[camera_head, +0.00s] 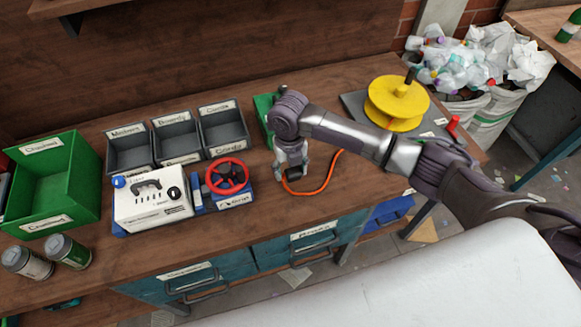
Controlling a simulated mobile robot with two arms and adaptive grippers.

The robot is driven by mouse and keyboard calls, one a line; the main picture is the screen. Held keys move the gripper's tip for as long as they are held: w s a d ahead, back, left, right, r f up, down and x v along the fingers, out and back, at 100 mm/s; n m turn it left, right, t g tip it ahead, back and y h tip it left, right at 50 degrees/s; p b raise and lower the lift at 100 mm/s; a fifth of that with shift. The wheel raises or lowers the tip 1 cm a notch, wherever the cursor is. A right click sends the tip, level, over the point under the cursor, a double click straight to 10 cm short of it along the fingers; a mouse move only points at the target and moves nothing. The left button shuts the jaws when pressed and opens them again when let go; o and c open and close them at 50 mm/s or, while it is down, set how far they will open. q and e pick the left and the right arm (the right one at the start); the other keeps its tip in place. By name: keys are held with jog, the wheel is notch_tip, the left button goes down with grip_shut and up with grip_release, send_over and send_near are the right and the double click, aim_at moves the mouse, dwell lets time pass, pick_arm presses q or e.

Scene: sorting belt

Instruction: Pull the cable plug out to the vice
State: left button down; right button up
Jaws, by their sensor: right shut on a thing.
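My right gripper (291,170) points down over the middle of the bench, shut on the dark cable plug (295,173), which is mostly hidden by the fingers. An orange cable (322,187) runs from the plug in a loop to the right and up behind my right arm, towards the yellow reel (398,102). A blue device with a red handwheel (227,176), which looks like the vice, stands to the left of the gripper, apart from the plug. My left gripper is not in view.
A white box (152,199) stands left of the handwheel. Labelled grey bins (176,136) line the back, with a green bin (52,184) and two cans (67,251) at far left. A green object (264,108) is partly hidden behind my arm. Bench front near the plug is clear.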

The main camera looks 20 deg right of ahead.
jog(key=shift+f+b, duration=1.85)
jog(key=shift+f, duration=0.2)
jog(key=shift+f+b, duration=0.65)
jog(key=shift+f, duration=0.9)
jog(key=o, duration=1.4)
jog(key=shift+c, duration=0.2)
jog(key=shift+r, duration=0.15)
